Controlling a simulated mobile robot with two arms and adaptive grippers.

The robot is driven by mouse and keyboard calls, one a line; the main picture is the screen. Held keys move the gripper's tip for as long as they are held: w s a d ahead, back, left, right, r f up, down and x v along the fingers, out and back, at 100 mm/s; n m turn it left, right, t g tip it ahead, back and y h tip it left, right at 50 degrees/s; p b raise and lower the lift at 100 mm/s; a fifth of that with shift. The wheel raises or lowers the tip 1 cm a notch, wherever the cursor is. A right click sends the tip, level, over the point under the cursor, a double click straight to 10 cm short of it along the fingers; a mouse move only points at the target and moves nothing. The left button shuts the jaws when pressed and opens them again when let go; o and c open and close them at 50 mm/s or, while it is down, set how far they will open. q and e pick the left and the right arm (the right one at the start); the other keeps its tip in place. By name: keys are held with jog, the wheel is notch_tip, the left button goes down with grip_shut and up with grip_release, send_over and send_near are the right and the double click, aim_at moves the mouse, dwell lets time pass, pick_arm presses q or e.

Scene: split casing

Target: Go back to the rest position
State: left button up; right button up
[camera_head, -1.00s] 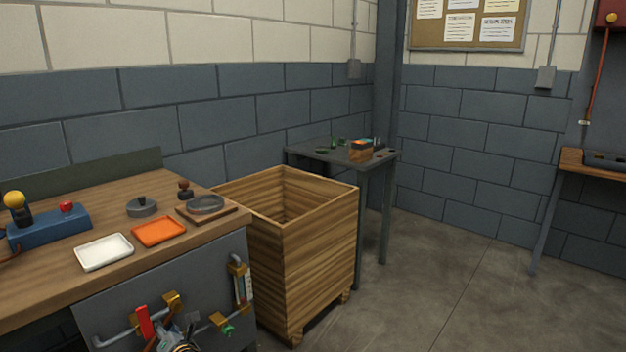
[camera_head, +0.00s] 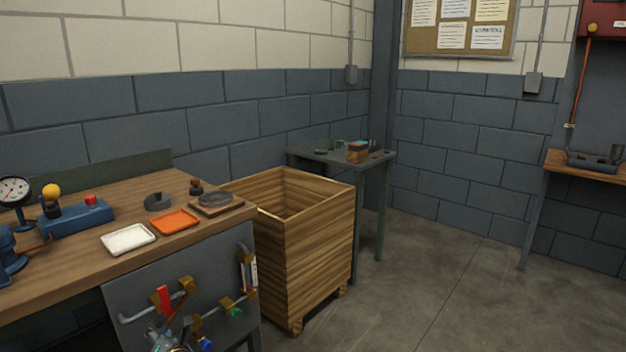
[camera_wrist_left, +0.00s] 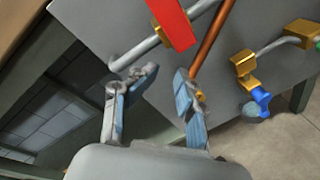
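My left gripper (camera_wrist_left: 166,74) is in the wrist view with its two fingers apart and nothing between them. It is in front of the grey panel (camera_wrist_left: 92,22) of the workbench, close to the pipe, the red handle (camera_wrist_left: 172,22) and a copper-coloured rod (camera_wrist_left: 212,42). I cannot tell whether it touches any of them. In the head view only a small part of the gripper (camera_head: 164,339) shows at the bottom edge, below the red handle (camera_head: 165,298). My right gripper is in neither view.
The workbench (camera_head: 70,277) at the left carries a white tray (camera_head: 128,239), an orange tray (camera_head: 175,222), a blue control box (camera_head: 77,217) and a gauge (camera_head: 14,190). A wooden crate (camera_head: 318,245) stands beside it, before a small table (camera_head: 322,157). The floor (camera_head: 440,290) at right is clear.

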pick_arm(q)
jog(key=s+d+f+m+h+p, duration=0.45)
jog(key=s+d+f+m, duration=0.25)
jog(key=s+f+m, duration=0.4)
jog(key=s+d+f+m+h+p, duration=0.3)
jog(key=s+d+f+m+h, duration=0.2)
jog(key=s+d+f+m, duration=0.55)
jog(key=s+f+m+g+p, duration=0.1)
jog(key=s+f+m+g, duration=0.2)
jog(key=s, duration=1)
jog(key=s+a+f+m+g+h+p, duration=0.1)
jog(key=s+f+m+g, duration=0.3)
jog(key=s, duration=0.9)
jog(key=s+f+m+g+p, duration=0.2)
jog(key=s+f+m, duration=0.4)
jog(key=s, duration=0.7)
jog(key=m+g, duration=0.1)
jog(key=m, duration=0.1)
jog(key=shift+a+f+m+g+p, duration=0.25)
jog(key=shift+f+m+g+p, duration=0.05)
jog(key=shift+m+g, duration=0.1)
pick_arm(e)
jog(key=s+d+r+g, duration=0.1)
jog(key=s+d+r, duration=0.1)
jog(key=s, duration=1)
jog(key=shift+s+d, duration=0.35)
